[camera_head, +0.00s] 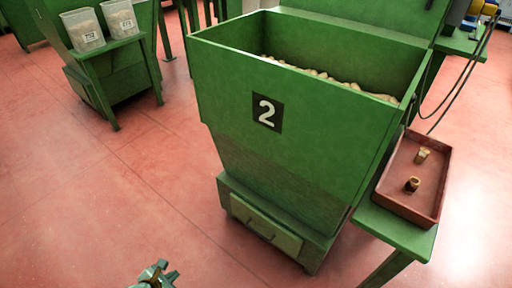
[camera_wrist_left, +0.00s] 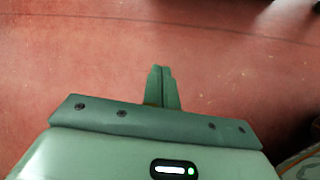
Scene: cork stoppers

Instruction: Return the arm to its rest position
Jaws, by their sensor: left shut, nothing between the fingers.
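My left gripper (camera_head: 158,274) shows at the bottom edge of the head view, left of the middle, over the red floor. In the left wrist view its two fingers (camera_wrist_left: 162,86) are together, with nothing between them and only red floor beyond. It is well apart from the green bin and touches nothing that I can see. My right gripper is in neither view.
A green bin (camera_head: 190,85) marked 2 holds many corks. A red-brown tray (camera_head: 408,205) with two small cork-coloured pieces stands on a green side table (camera_head: 395,230) at right. Two labelled clear containers (camera_head: 83,30) stand at upper left. The floor at left is clear.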

